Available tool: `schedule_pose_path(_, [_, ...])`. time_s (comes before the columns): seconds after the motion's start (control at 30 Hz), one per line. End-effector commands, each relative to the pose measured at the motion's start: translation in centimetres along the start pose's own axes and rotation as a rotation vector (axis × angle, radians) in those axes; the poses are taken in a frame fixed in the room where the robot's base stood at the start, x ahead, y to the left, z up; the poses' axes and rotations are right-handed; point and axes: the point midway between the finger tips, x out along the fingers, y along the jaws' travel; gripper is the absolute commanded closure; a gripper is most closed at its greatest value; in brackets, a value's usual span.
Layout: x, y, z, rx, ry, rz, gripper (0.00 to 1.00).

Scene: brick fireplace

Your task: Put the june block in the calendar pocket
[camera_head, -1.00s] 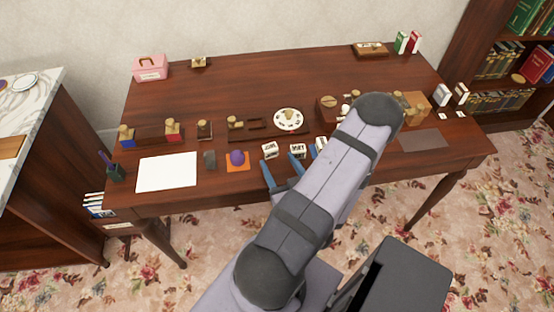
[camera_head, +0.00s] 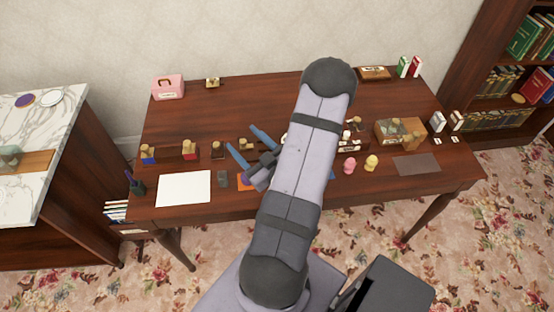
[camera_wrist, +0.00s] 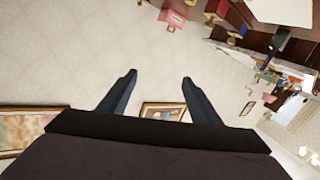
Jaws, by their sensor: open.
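My gripper (camera_head: 239,137) is open, its blue fingers spread above the left-middle of the desk. The wrist view shows nothing between the fingers (camera_wrist: 158,80); it looks toward the wall and a framed picture. My arm covers the middle of the desk. I cannot make out the june block; the white lettered blocks at the front middle, seen a second ago, are now hidden. A brown piece with white lettered faces (camera_head: 349,146) shows just right of my arm, but its words are too small to read. I cannot identify the calendar pocket; the dark slotted tray is mostly hidden.
A white sheet (camera_head: 184,188), stamps (camera_head: 190,149), a pink box (camera_head: 168,87) and a pen cup (camera_head: 137,187) are on the left. Pink (camera_head: 349,166) and yellow (camera_head: 371,163) knobs, a wooden box (camera_head: 392,140) and a grey mat (camera_head: 416,164) are on the right. The back middle is mostly bare.

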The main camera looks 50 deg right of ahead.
Motion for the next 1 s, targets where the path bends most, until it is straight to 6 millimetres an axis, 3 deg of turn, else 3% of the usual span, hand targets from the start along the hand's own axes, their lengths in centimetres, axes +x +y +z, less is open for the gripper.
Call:
schedule_pose_path(0.03, [1.1,0.1,-3.6,-0.047,0.018,-0.034,0.42])
schedule_pose_path(0.13, [3.4,0.0,-6.6,-0.137,-0.003,-0.099,0.42])
schedule_pose_path(0.2, [5.0,0.2,-6.9,-0.173,-0.077,-0.138,0.42])
schedule_pose_path(0.27, [5.7,0.7,-5.9,-0.176,-0.156,-0.154,0.42])
schedule_pose_path(0.43, [5.4,3.7,0.1,-0.086,-0.444,-0.114,0.42])
schedule_pose_path(0.6, [1.9,5.6,6.2,0.080,-0.755,-0.029,0.42])
schedule_pose_path(0.7, [-0.7,5.9,8.7,0.178,-0.908,0.031,0.42])
schedule_pose_path(0.9, [-5.0,5.8,11.4,0.329,-1.103,0.137,0.42])
schedule_pose_path(1.0, [-5.3,5.8,11.6,0.372,-1.117,0.166,0.42])
